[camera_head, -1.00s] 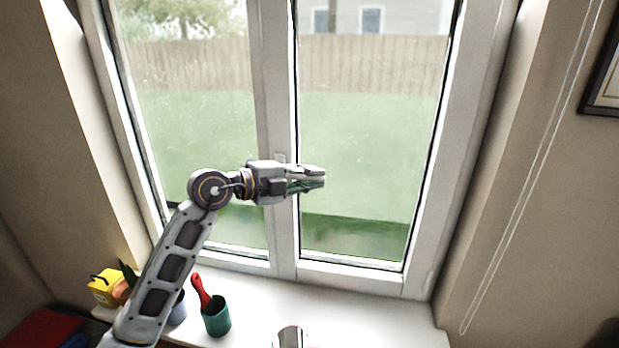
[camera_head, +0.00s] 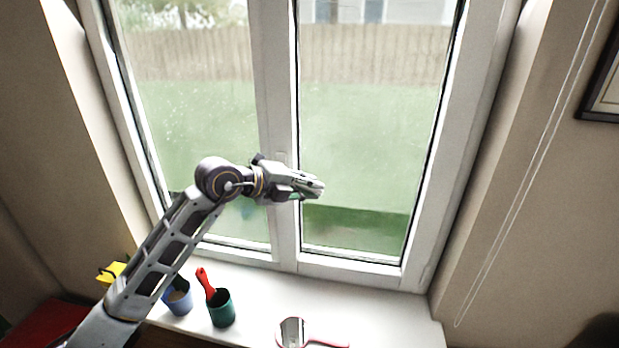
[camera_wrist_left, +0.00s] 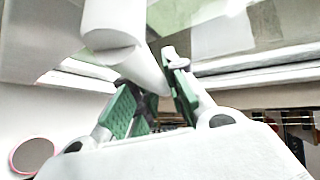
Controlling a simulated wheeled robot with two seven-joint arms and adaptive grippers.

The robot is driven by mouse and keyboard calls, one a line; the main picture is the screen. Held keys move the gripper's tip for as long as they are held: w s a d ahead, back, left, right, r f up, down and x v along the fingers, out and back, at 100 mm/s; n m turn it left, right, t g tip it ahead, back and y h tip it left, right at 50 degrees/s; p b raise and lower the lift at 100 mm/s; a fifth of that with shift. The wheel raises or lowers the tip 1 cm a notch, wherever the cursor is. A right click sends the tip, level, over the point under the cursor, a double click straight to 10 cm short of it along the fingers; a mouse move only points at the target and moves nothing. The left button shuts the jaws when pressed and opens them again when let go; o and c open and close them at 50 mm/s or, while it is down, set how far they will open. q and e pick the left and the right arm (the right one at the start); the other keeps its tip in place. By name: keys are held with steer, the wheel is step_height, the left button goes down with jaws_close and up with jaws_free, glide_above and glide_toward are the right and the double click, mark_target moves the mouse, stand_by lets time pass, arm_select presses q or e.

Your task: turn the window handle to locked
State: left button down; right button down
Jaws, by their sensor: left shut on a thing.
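The window handle (camera_wrist_left: 143,68) is white and rounded in the left wrist view, reaching down between my green finger pads. In the head view its mount (camera_head: 281,158) shows as a small pale piece on the middle window frame, and the lever is hidden behind my gripper. My left gripper (camera_head: 318,190) is in front of that frame, its fingers pointing right and slightly down. In the left wrist view my left gripper (camera_wrist_left: 158,100) is shut on the handle's lever. The handle's exact angle cannot be told. My right gripper is not in view.
The white sill (camera_head: 385,315) holds a green cup (camera_head: 222,310) with a red-handled tool, a blue cup (camera_head: 178,300) and a hand mirror (camera_head: 292,332). A yellow object (camera_head: 110,272) is partly behind my left arm. A cord loop (camera_head: 520,190) hangs at right.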

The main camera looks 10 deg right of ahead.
arm_select(q)
steer(key=shift+w+a+f+m+y, duration=0.1)
steer(key=shift+a+f+m+y, duration=0.2)
steer(key=shift+f+y, duration=0.2)
steer(key=shift+w+a+f+m+y, duration=0.15)
steer(key=shift+f+m+y, duration=0.25)
steer(key=shift+y, duration=0.2)
steer(key=c, duration=1.4)
jaws_free()
steer(key=shift+c, duration=0.2)
steer(key=shift+s, duration=0.1)
steer(key=v, duration=1.2)
steer(key=shift+s, duration=0.1)
